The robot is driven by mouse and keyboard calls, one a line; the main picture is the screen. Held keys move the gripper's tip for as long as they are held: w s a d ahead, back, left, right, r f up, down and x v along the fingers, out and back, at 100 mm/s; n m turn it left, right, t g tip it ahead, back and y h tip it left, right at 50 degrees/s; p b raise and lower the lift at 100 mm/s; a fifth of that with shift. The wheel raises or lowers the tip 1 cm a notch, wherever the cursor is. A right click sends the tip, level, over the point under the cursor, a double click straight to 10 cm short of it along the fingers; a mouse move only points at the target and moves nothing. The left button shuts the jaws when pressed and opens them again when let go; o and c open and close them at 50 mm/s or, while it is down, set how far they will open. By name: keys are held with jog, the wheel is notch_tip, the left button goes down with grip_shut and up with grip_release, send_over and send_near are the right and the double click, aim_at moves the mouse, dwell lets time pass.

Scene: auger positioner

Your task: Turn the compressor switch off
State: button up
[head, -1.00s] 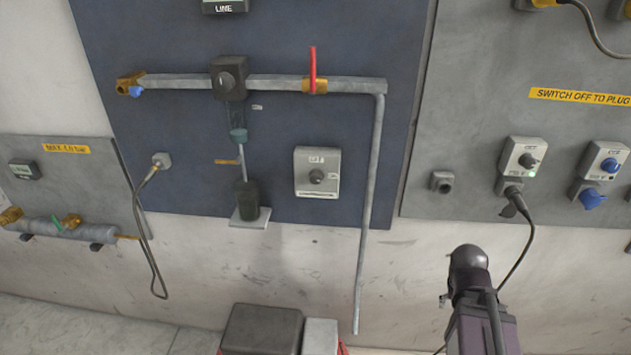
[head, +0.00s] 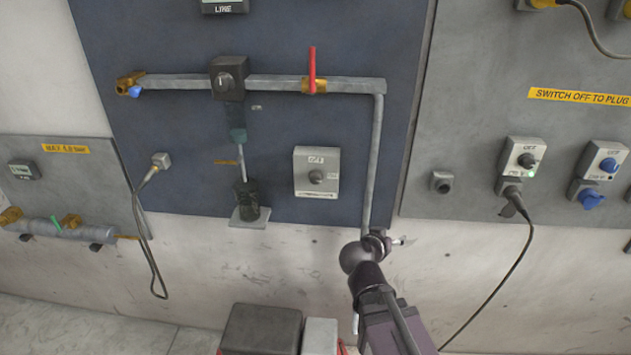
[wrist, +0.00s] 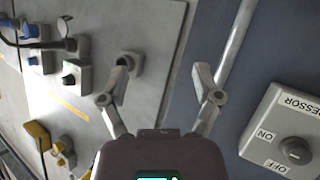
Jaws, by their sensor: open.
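The compressor switch (head: 317,173) is a light grey box with a dark round knob, fixed low on the blue panel. In the wrist view the switch (wrist: 285,135) is at the right edge, turned in the picture, with ON and OFF marks and part of a label ending in "RESSOR". Which mark its knob points at is hard to tell. My gripper (wrist: 160,66) is open with nothing between its fingers. In the head view my gripper (head: 398,241) is below and right of the switch, apart from it, its fingers partly hidden by my wrist.
A grey pipe (head: 374,165) runs down between the switch and the grey socket panel (head: 460,120) on the right. A red-handled valve (head: 313,72) is above the switch. A plugged socket (head: 521,160) has a hanging black cable. A dark box (head: 262,328) stands below.

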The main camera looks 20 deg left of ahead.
jog(key=s+a+r+n+t+y, duration=0.2)
jog(key=a+r+t+y, duration=0.15)
jog(key=a, duration=0.55)
jog(key=n+t+y, duration=0.2)
jog(key=y, duration=0.2)
send_near(315, 181)
jog(key=s, duration=0.3)
jog(key=shift+s+d+r+g, duration=0.2)
jog(key=shift+s+d+g, duration=0.05)
jog(key=shift+d, duration=0.15)
jog(key=shift+w, duration=0.15)
jog(key=shift+w+a, duration=0.45)
jog(key=shift+w, duration=1.75)
jog(key=shift+w+a, duration=0.5)
jog(key=shift+w, duration=1.75)
jog(key=shift+w+a, duration=0.45)
jog(key=shift+w, duration=1.75)
grip_shut()
jog(key=shift+s+d, duration=0.1)
jog(key=shift+d, duration=0.15)
jog(key=shift+a+n, duration=0.25)
jog(key=shift+n, duration=0.05)
